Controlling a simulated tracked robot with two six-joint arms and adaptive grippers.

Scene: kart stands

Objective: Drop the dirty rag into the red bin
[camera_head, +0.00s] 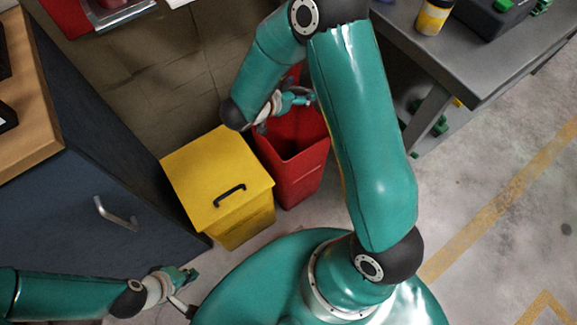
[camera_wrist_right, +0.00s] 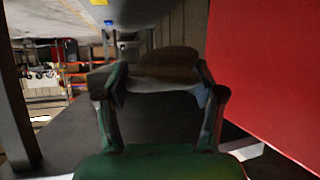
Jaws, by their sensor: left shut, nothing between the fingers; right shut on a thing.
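The red bin (camera_head: 309,168) stands open on the floor, right of a yellow bin. My right gripper (camera_head: 308,98) is over the far part of the red bin's opening. In the right wrist view, my right gripper (camera_wrist_right: 165,88) is shut on the dirty rag (camera_wrist_right: 165,65), a brownish, dark cloth held between the fingertips. The rag cannot be made out in the head view. A large red surface, seemingly the bin's wall, fills the right of the wrist view. My left gripper (camera_head: 193,274) is shut and empty at the lower left, away from the bins.
The yellow bin (camera_head: 215,180) has a closed lid with a black handle. A dark blue cabinet (camera_head: 85,195) with a wooden top stands at left. A grey table (camera_head: 470,60) stands at upper right. The floor at right is clear.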

